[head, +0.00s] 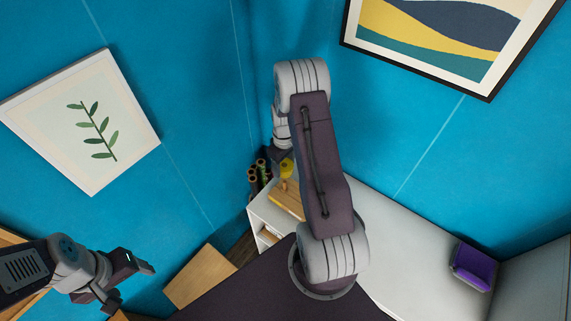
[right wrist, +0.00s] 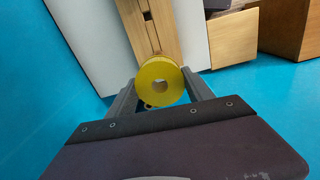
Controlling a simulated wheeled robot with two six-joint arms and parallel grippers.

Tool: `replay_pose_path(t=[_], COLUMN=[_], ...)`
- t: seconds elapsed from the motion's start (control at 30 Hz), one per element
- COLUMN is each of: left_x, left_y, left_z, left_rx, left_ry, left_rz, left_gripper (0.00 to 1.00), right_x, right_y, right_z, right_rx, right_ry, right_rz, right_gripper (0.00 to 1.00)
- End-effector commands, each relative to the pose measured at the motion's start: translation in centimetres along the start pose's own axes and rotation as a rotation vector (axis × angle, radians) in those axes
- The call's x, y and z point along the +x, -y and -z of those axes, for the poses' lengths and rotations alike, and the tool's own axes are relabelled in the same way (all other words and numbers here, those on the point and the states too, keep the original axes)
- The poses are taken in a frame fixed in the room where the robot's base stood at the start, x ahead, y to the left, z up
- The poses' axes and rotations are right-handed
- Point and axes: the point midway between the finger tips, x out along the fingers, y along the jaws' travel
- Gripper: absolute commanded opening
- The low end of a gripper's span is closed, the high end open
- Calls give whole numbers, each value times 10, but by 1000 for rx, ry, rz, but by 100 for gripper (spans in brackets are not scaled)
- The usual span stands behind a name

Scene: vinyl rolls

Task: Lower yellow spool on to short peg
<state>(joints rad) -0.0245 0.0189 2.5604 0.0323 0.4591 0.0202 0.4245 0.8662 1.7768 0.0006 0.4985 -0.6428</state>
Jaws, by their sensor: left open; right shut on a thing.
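The yellow spool (head: 287,168) is a small ring-ended roll above the wooden board (head: 287,200) in the head view. In the right wrist view the yellow spool (right wrist: 147,74) shows its round end and dark centre hole between the two fingers. My right gripper (right wrist: 161,88) is shut on it; in the head view my arm largely hides this gripper. A small tan peg (head: 284,186) seems to stand on the board just below the spool; I cannot tell its height or whether they touch. My left gripper (head: 130,281) is open and empty at lower left, far from the spool.
Several dark rolls with tan ends (head: 258,176) stand in the corner left of the board. A white counter (head: 400,232) runs right, with a purple bin (head: 474,267) on it. Wooden boxes (head: 200,275) stand at lower left. Blue walls close in behind.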

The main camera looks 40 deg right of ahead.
Motion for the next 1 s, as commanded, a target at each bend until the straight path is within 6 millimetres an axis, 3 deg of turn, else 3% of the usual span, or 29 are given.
replay_pose_path(t=[0.27,0.73,1.0], left_x=[8,46,48], left_y=[0,1,1], left_z=[-1,-4,-5], left_rx=[0,0,0], left_ry=[-1,-1,-1], left_rz=[0,0,0], left_gripper=[70,70,70], right_x=[9,56,60], right_y=[0,0,0], right_z=[-1,0,0], right_rx=[-1,-1,-1], right_ry=[0,0,-1], right_rz=[0,0,-1], right_gripper=[0,0,0])
